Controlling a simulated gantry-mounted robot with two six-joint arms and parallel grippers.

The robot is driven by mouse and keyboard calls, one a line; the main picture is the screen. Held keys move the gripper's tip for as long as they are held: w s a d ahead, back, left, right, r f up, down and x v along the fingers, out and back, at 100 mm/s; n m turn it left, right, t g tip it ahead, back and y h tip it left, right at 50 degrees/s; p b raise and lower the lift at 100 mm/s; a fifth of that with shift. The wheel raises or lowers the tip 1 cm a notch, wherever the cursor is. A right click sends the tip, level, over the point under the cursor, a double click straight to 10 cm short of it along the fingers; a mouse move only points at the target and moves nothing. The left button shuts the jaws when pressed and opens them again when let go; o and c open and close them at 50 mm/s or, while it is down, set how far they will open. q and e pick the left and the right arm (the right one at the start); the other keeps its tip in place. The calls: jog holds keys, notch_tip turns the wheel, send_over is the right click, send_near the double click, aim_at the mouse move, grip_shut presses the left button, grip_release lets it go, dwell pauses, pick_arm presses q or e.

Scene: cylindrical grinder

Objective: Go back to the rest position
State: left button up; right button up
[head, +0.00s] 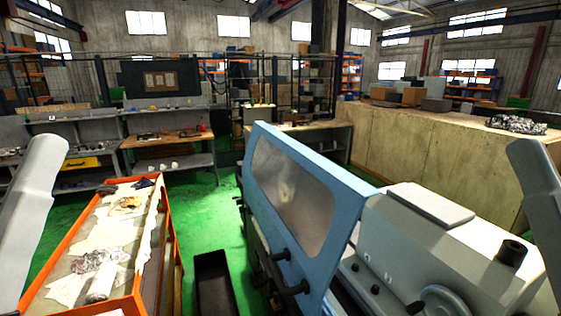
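Only the head view is given. A light grey arm link of mine shows at the left edge and another at the right edge, both raised. Neither gripper is in the picture, so whether they are open, shut or holding anything is hidden. The cylindrical grinder (430,240) stands at the front right, with a blue-framed guard door (300,195) and its window facing left. Knobs and a handwheel (443,302) show low on its front.
An orange-rimmed cart (165,215) with crumpled sheets and small parts stands at front left. A dark open bin (214,282) sits on the green floor (205,235) between cart and grinder. Shelves and workbenches (168,140) line the back; a tan partition (410,150) stands behind the grinder.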

notch_tip(320, 180, up, 18)
jog(key=p, duration=1.4)
jog(key=shift+f, duration=0.15)
